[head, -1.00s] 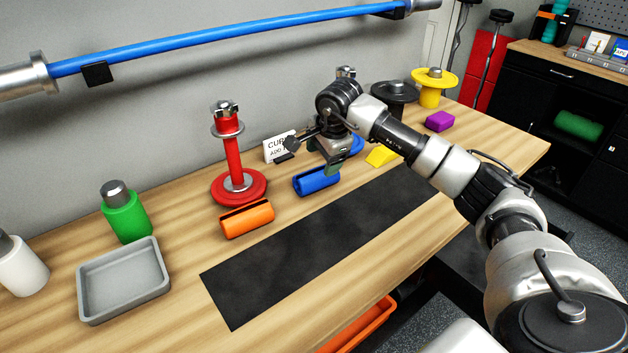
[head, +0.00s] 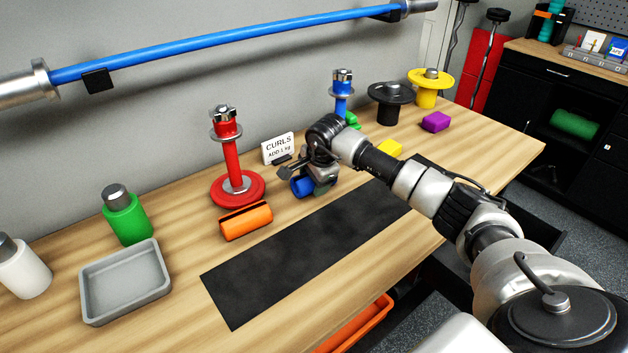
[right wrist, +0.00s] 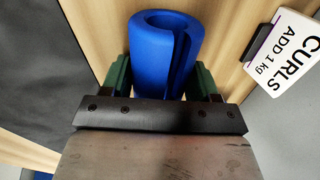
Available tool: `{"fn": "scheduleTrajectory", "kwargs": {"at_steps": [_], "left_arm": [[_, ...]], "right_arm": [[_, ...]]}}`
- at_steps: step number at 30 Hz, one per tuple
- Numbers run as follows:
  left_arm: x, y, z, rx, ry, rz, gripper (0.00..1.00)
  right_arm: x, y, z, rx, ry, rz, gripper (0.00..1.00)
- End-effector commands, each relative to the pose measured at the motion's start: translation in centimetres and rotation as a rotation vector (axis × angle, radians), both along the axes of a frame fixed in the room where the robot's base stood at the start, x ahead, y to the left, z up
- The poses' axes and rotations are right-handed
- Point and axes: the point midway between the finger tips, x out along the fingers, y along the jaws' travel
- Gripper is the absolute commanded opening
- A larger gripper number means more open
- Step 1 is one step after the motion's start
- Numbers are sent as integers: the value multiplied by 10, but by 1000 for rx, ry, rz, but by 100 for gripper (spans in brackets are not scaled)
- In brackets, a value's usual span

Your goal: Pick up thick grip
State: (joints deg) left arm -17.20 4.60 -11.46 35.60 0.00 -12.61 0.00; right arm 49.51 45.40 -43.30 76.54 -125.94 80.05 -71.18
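A blue thick grip (head: 301,187), a slotted foam tube, lies on the wooden bench behind the black mat. My right gripper (head: 318,176) is down over it and hides its right part in the head view. In the right wrist view the same blue grip (right wrist: 160,50) stands between the two green fingers of my gripper (right wrist: 160,80), one on each side, with little or no gap. The fingers look open around it; firm contact cannot be made out. An orange thick grip (head: 246,221) lies to the left. My left gripper is out of view.
A red stand (head: 233,165) and a CURLS sign (head: 278,149) are close behind the right gripper. A yellow block (head: 389,149) lies to its right. A grey tray (head: 126,283) is at left. The black mat (head: 290,265) in front is clear.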

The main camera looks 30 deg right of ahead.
Motion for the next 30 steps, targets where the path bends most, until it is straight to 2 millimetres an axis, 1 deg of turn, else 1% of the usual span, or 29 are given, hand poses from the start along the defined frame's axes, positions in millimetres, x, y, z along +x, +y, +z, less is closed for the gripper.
{"fn": "scheduleTrajectory", "kwargs": {"at_steps": [1,6,14,17,20,23,24,25,26,30], "left_arm": [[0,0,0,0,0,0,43],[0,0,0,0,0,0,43],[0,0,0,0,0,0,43],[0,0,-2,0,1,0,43],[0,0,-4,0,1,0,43],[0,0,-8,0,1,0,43],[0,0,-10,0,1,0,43],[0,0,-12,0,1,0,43],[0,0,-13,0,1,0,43],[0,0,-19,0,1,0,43]], "right_arm": [[0,0,0,0,0,0,53],[0,0,0,0,0,0,27],[0,0,2,0,-2,0,27],[1,0,7,1,-4,0,27],[1,0,16,0,-4,0,27],[1,-1,32,-1,-6,0,27],[1,-1,40,0,-8,0,27],[-2,-3,45,-2,-6,-2,27],[-9,-8,47,-4,-3,-2,27],[-38,-24,66,-5,-4,-2,27]]}}
